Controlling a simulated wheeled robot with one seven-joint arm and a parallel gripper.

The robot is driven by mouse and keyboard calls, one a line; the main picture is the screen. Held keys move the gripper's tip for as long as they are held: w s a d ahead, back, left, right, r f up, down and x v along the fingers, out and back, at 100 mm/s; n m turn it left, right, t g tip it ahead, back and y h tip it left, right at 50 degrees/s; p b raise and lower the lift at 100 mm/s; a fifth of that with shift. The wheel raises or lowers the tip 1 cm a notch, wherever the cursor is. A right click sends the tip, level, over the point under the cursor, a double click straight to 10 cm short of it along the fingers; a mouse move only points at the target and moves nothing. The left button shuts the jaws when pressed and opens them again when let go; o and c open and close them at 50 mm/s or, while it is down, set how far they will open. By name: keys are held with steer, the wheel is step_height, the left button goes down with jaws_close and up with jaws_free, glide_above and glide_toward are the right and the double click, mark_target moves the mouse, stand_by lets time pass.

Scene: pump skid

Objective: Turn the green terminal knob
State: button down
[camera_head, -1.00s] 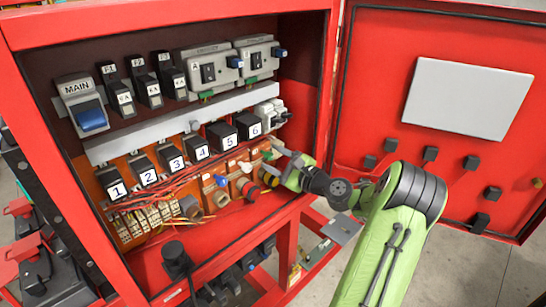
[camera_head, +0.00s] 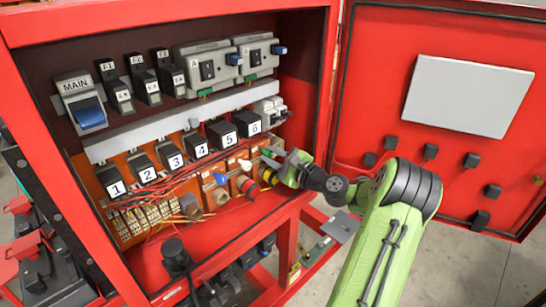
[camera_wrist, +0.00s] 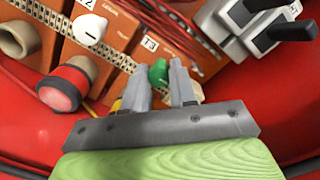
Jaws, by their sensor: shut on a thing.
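The green terminal knob (camera_wrist: 158,72) sits on an orange terminal block marked T3 in the wrist view. My gripper (camera_wrist: 160,78) has one grey finger on each side of it, shut on the knob. The fingers hide the knob's sides and lower part. In the head view my gripper (camera_head: 276,157) reaches into the right end of the lower row in the red cabinet. There the knob is mostly hidden by the fingers and too small to make out clearly.
A white knob (camera_wrist: 90,28) and a red round button (camera_wrist: 66,88) are left of my gripper in the wrist view. Black levers (camera_wrist: 282,32) stand at upper right. The red cabinet door (camera_head: 375,110) is open to the right of my arm.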

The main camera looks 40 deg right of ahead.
steer(key=shift+f, duration=0.1)
steer(key=n+b, duration=0.3)
steer(key=n, duration=0.1)
steer(key=shift+f, duration=0.1)
steer(key=n+b, duration=0.4)
steer(key=shift+f+n, duration=0.1)
steer(key=shift+n, duration=0.3)
steer(key=n+b, duration=0.4)
steer(key=shift+g, duration=0.3)
steer(key=n+b, duration=0.4)
steer(key=shift+h, duration=0.3)
steer(key=c, duration=0.9)
jaws_free()
steer(key=shift+r, duration=0.25)
